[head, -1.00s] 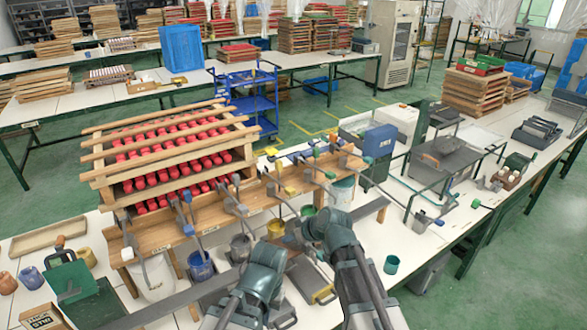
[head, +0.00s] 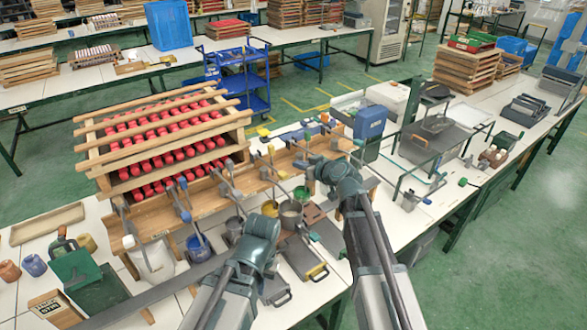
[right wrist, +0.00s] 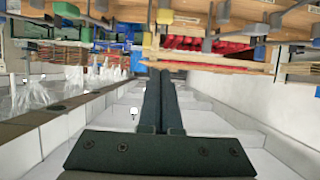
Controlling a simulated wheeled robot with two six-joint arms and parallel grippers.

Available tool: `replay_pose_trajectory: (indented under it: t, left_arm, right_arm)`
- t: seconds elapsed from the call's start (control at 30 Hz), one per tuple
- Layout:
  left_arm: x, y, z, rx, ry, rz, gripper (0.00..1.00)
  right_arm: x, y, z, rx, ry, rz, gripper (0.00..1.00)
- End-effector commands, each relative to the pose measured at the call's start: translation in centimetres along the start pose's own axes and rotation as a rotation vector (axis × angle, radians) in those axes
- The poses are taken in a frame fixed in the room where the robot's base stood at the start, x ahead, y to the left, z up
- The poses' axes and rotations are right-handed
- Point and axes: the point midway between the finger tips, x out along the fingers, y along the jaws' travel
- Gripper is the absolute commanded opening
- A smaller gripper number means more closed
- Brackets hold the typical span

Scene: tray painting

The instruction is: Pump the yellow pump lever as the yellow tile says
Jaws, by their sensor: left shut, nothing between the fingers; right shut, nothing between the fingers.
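A yellow-topped lever (head: 263,132) stands on the wooden pump bench (head: 205,193), in a row with blue, grey and green levers. A small yellow patch (head: 265,172) on the bench front may be the yellow tile; any marks on it are too small to read. A cup of yellow paint (head: 269,208) stands below. My left gripper (head: 265,222) is low in front of that cup, its fingers mostly hidden by its own wrist. My right gripper (head: 312,165) is at the bench's right part, right of the yellow-topped lever. Its fingers (right wrist: 160,100) are shut and empty in the right wrist view.
A wooden rack of red pieces (head: 160,140) stands behind the bench. Blue (head: 199,245) and green (head: 302,193) paint pots and flat trays (head: 304,258) crowd the table below the levers. A blue container (head: 370,121) stands behind at the right.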

Motion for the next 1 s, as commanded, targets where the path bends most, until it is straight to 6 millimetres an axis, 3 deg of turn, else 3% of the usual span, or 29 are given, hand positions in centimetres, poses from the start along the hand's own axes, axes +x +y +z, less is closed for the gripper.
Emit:
replay_pose_trajectory:
  t: [0.27,0.6,0.8,1.0]
  left_arm:
    - [1.6,0.1,-0.1,-0.001,0.001,0.000,0.00]
    - [4.5,0.4,-0.3,-0.004,0.002,0.000,0.00]
    - [7.3,0.7,-0.5,0.001,0.002,-0.001,0.00]
    - [7.9,0.7,-0.5,0.004,0.002,-0.002,0.00]
  right_arm:
    - [3.6,0.1,0.2,-0.001,0.000,-0.002,0.00]
    - [10.6,0.1,0.2,-0.001,0.000,-0.002,0.00]
    - [10.5,-0.1,3.3,0.000,0.000,0.000,0.00]
    - [10.6,0.0,4.0,0.000,0.000,0.000,0.00]
